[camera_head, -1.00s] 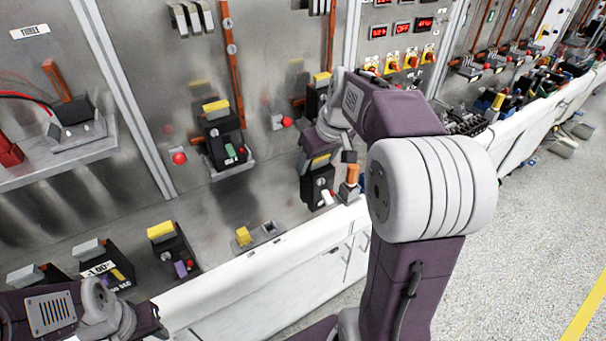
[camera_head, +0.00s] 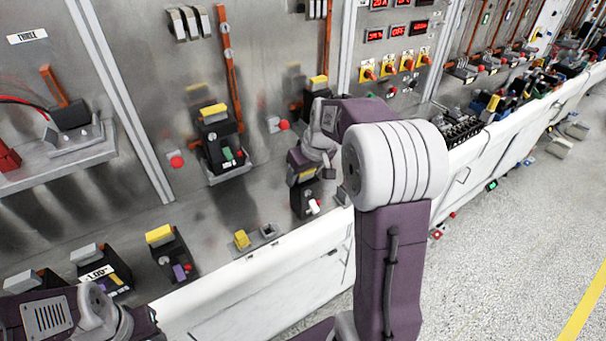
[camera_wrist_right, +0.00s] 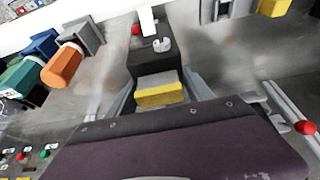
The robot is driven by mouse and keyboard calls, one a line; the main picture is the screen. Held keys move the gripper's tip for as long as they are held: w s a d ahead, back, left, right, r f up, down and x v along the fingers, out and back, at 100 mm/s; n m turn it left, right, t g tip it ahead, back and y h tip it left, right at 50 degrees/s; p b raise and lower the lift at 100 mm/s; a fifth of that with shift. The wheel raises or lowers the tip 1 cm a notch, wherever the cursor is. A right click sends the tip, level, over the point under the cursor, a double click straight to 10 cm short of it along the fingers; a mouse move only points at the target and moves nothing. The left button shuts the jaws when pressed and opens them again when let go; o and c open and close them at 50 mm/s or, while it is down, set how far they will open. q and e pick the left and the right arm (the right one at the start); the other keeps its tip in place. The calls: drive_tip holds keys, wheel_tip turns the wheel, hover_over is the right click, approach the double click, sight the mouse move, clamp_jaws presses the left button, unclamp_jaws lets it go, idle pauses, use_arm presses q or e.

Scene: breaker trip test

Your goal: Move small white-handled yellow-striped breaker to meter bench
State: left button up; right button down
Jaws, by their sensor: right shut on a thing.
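A small black breaker (camera_head: 303,200) with a white handle and a yellow stripe is at the bench's front edge in the head view. It also shows in the right wrist view (camera_wrist_right: 150,64), its white handle at the top and its yellow block nearer me. My right gripper (camera_head: 306,176) is shut on it from above. I cannot tell whether its base touches the bench. My left arm enters at the lower left, but its gripper is out of the picture. I cannot tell for certain which section is the meter bench; a panel with red displays (camera_head: 402,34) stands at the back right.
A larger yellow-topped breaker (camera_head: 217,140) sits in a wall mount. Another with a purple tab (camera_head: 172,255) stands at left on the bench. A small yellow piece (camera_head: 242,239) lies near the front edge.

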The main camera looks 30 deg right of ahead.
drive_tip(key=shift+c, duration=2.1)
unclamp_jaws()
drive_tip(key=shift+f, duration=0.1)
drive_tip(key=shift+r, duration=0.4)
drive_tip(key=p+v, duration=0.1)
drive_tip(key=v, duration=1)
drive_tip(key=shift+s+r, duration=0.15)
drive_tip(key=shift+r, duration=0.15)
drive_tip(key=g, duration=0.2)
approach(312, 201)
drive_tip(key=s+a+f, duration=0.4)
drive_tip(key=a+f, duration=0.2)
drive_tip(key=a, duration=0.2)
drive_tip(key=s+a+f+m+g, duration=0.1)
drive_tip(key=s+a+f, duration=0.2)
drive_tip(key=s+f, duration=0.4)
drive_tip(key=shift+s+a+f, duration=0.2)
drive_tip(key=shift+s+f, duration=0.05)
drive_tip(key=shift+s, duration=0.45)
